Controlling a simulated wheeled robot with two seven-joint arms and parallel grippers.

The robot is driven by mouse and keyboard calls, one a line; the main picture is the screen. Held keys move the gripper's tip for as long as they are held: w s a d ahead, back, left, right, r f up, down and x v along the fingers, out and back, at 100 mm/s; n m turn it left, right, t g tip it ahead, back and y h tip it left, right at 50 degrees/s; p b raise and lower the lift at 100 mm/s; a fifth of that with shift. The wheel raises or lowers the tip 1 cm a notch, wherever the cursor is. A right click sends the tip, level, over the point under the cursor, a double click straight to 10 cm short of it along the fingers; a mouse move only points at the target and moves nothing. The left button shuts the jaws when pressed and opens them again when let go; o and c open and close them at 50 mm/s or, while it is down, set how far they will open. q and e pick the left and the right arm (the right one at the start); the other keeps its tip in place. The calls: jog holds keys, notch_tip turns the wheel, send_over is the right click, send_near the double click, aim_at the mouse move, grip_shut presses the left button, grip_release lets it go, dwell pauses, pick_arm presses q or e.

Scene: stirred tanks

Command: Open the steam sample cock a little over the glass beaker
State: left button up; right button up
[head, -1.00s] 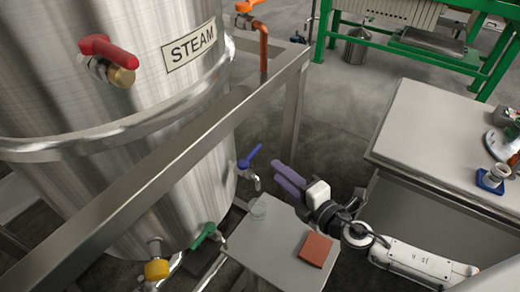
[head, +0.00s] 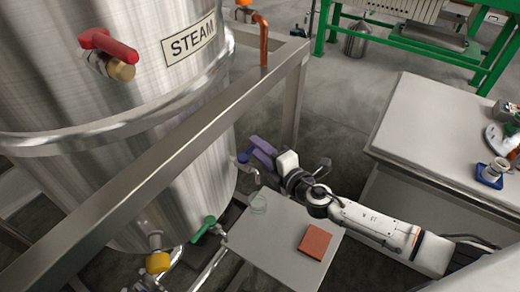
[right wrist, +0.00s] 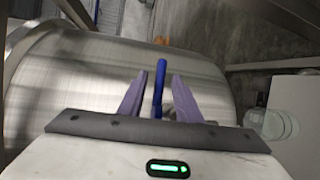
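The steam sample cock has a blue lever (head: 243,157) and a metal spout (head: 254,177) low on the side of the tank labelled STEAM. The glass beaker (head: 258,203) stands on the small grey table below the spout; a round clear glass shape also shows at the right of the right wrist view (right wrist: 275,124). My right gripper (head: 254,150) is at the lever. In the right wrist view, the blue lever (right wrist: 159,88) stands between the two purple fingers (right wrist: 159,80), with gaps visible on both sides. My left gripper is out of view.
A red-handled valve (head: 108,55) is higher on the tank, with yellow (head: 157,262) and green (head: 205,229) ones low down. A metal frame rail (head: 150,185) crosses before the tank. An orange-brown block (head: 316,244) lies on the small table (head: 268,250). A bench (head: 430,130) stands right.

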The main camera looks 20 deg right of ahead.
jog(key=shift+c, duration=0.3)
grip_shut()
jog(key=shift+s+d+m+t+h+p, duration=0.1)
jog(key=shift+s+m+t+h+p, duration=0.15)
jog(key=shift+m+h, duration=0.6)
jog(key=shift+s+m+t+h+p, duration=0.15)
jog(key=shift+s+m+h, duration=0.25)
jog(key=shift+h, duration=0.75)
jog(key=shift+o, duration=0.3)
grip_release()
